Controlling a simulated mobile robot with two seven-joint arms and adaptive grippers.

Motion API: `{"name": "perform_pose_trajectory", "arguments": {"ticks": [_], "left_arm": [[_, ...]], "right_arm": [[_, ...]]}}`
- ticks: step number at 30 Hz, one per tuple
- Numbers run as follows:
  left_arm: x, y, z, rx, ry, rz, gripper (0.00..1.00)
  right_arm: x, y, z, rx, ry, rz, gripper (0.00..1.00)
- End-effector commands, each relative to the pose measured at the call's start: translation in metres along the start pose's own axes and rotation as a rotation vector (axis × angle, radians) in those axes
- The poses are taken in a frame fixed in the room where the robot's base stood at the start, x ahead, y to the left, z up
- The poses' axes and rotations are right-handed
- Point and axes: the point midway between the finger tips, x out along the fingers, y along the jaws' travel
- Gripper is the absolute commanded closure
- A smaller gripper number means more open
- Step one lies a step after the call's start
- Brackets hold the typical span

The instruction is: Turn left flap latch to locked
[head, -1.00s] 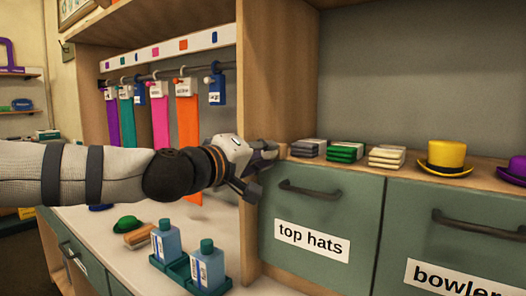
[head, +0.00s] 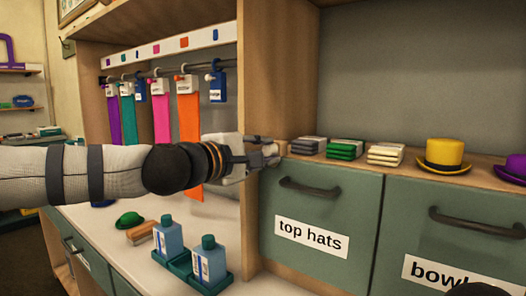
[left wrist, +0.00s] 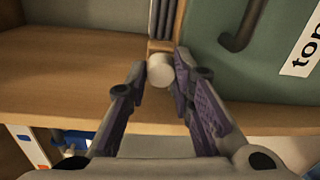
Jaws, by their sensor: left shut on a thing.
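The left flap (head: 325,205) is a grey-green front with a dark bar handle and a "top hats" label. At its upper left corner, by the wooden upright, my left gripper (head: 270,155) reaches in from the left. In the left wrist view the latch shows as a pale round knob (left wrist: 160,71) on a small wooden piece beside the flap's edge. My left gripper (left wrist: 158,66) is shut on this knob, one finger on each side. In the head view the gripper hides the latch. My right gripper is not in view.
Folded stacks (head: 346,149), a yellow hat (head: 444,153) and a purple hat (head: 515,169) sit on the ledge above the flaps. Blue bottles (head: 208,262) stand in a green tray below my left arm. Coloured strips (head: 189,120) hang behind it.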

Motion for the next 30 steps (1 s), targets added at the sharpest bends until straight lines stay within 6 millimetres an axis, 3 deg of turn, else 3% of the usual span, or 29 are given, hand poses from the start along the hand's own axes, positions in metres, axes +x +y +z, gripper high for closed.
{"name": "perform_pose_trajectory", "arguments": {"ticks": [18, 19, 21, 30], "left_arm": [[0.0002, -0.0016, 0.0001, -0.035, -0.003, -0.003, 1.0], [0.0002, -0.0016, 0.0001, -0.035, -0.003, -0.003, 0.72], [0.0002, -0.0015, 0.0001, -0.035, -0.003, -0.003, 0.57], [-0.0017, -0.0003, -0.0001, -0.033, -0.002, -0.001, 0.57]], "right_arm": [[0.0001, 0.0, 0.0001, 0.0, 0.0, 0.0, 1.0], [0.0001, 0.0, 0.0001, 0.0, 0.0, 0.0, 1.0], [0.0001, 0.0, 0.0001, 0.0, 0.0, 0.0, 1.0], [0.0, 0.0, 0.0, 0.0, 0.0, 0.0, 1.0]]}}
